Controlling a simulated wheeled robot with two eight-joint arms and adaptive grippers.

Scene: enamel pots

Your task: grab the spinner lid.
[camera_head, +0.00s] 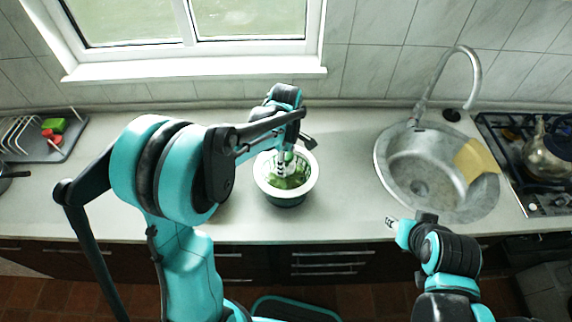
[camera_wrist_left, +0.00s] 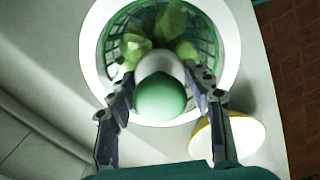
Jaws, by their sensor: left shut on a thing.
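The salad spinner (camera_head: 287,200) is a dark green bowl standing on the counter, with leafy greens inside. The spinner lid (camera_head: 312,183) shows as a white ring around its top, with the greens visible through the middle. In the left wrist view the white ring (camera_wrist_left: 232,45) surrounds a green basket, and a white and green knob (camera_wrist_left: 160,98) sits between the fingers. My left gripper (camera_head: 287,158) reaches down over the spinner, its fingers (camera_wrist_left: 161,78) shut on the knob. My right gripper (camera_head: 391,222) is at the counter's front edge, far from the spinner; its jaws are too small to judge.
A round sink (camera_head: 420,188) with a tap and a yellow cloth (camera_head: 477,160) lies to the right, then a stove with a kettle (camera_head: 550,150). A dish rack (camera_head: 40,140) stands far left. A yellow-white object (camera_wrist_left: 228,137) is close beside the spinner.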

